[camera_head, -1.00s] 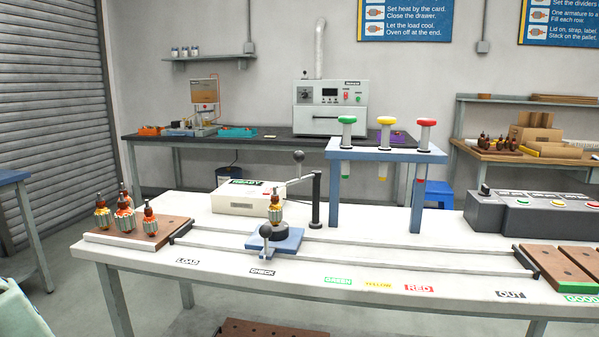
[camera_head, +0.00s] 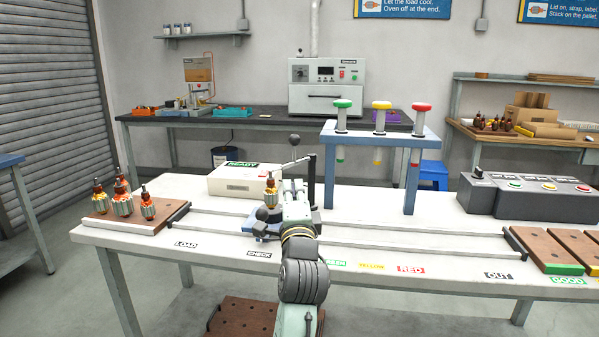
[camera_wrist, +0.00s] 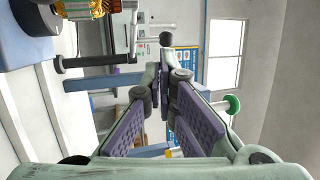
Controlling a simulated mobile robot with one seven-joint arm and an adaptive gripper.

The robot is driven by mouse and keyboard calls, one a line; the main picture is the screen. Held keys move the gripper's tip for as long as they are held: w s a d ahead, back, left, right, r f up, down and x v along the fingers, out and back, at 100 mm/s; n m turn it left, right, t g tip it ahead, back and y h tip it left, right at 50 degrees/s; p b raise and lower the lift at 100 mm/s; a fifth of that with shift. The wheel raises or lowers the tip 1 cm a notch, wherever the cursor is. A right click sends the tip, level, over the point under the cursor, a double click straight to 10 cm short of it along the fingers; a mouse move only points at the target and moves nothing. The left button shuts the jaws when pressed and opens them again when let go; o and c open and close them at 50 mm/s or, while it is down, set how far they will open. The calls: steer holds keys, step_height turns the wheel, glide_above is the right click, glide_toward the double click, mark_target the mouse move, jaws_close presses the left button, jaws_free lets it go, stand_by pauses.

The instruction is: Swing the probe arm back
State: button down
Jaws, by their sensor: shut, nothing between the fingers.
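The probe arm is a thin bar on a black post (camera_head: 312,182) at the check station, with a black ball knob (camera_head: 294,140) standing above it. In the wrist view the knob (camera_wrist: 166,39) shows just beyond my fingertips, apart from them as far as I can tell. My gripper (camera_wrist: 161,72) is shut and empty; in the head view it (camera_head: 291,186) is in front of the post and below the knob. An armature (camera_head: 270,191) stands upright on the blue carriage, left of my gripper. My arm hides part of the carriage.
A white READY box (camera_head: 238,181) stands behind the armature. A blue rack (camera_head: 372,138) with green, yellow and red plungers stands to the right. Several armatures stand on a brown board (camera_head: 124,216) at left.

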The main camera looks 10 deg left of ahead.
steer(key=w+d+f+m+g+h, duration=0.1)
steer(key=w+d+f+m, duration=0.1)
steer(key=d+f, duration=0.2)
steer(key=shift+w+m+h, duration=0.3)
steer(key=a+p+x, duration=0.2)
steer(key=p+x, duration=0.1)
steer(key=x, duration=0.9)
steer(key=shift+a+r+p, duration=0.35)
steer(key=shift+a+p, duration=0.05)
steer(key=shift+a, duration=0.05)
